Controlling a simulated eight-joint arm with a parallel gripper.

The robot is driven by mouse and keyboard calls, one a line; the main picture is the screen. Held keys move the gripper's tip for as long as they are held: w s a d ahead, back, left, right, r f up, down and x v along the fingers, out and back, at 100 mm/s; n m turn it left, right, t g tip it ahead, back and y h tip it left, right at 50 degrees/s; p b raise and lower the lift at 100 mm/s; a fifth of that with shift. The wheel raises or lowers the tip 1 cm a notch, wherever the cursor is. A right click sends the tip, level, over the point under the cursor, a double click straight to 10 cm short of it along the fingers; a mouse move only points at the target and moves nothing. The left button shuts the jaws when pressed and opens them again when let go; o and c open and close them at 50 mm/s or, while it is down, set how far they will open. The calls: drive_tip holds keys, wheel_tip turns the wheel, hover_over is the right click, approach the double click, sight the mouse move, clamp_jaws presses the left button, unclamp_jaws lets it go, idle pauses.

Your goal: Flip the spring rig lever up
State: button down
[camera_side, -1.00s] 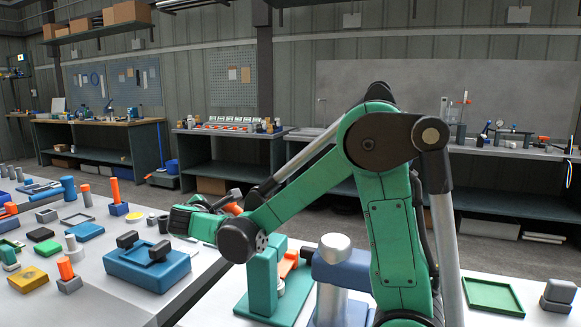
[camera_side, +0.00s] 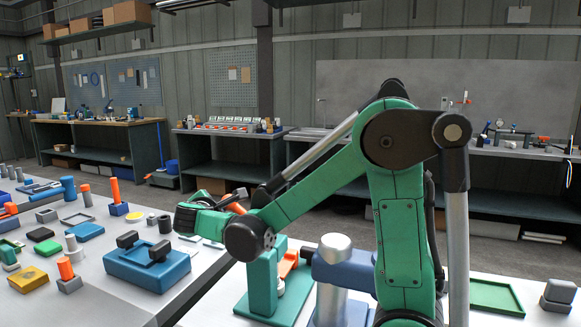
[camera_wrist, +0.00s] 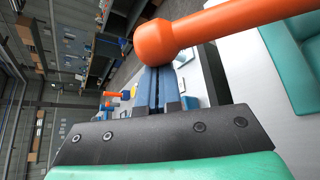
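An orange lever with a rounded knob (camera_wrist: 158,42) crosses the top of the wrist view, close to the camera and by the tips of my gripper (camera_wrist: 160,88). The blue fingers lie side by side with only a thin dark line between them, and nothing shows held. Whether they touch the knob I cannot tell. In the side view my gripper (camera_side: 188,219) is left of my wrist, above the bench, its fingertips hard to make out. An orange piece (camera_side: 236,208) shows just behind it. Which rig the lever belongs to is unclear.
A green stand with an orange part (camera_side: 288,264) and a blue-grey post unit (camera_side: 335,262) stand close below my arm. A blue block with black knobs (camera_side: 147,266) sits at the left bench edge. A green tray (camera_side: 495,297) lies at right.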

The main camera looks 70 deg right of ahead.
drive_tip(key=s+r+m+t+h, duration=0.4)
drive_tip(key=s+r+m, duration=0.2)
drive_tip(key=s+m, duration=0.2)
drive_tip(key=shift+s+m, duration=0.25)
drive_tip(key=shift+m, duration=0.15)
idle(0.3)
drive_tip(key=shift+r, duration=0.1)
idle(0.4)
drive_tip(key=s+a, duration=0.1)
drive_tip(key=a, duration=0.8)
drive_tip(key=shift+a, duration=0.25)
drive_tip(key=shift+s, duration=0.1)
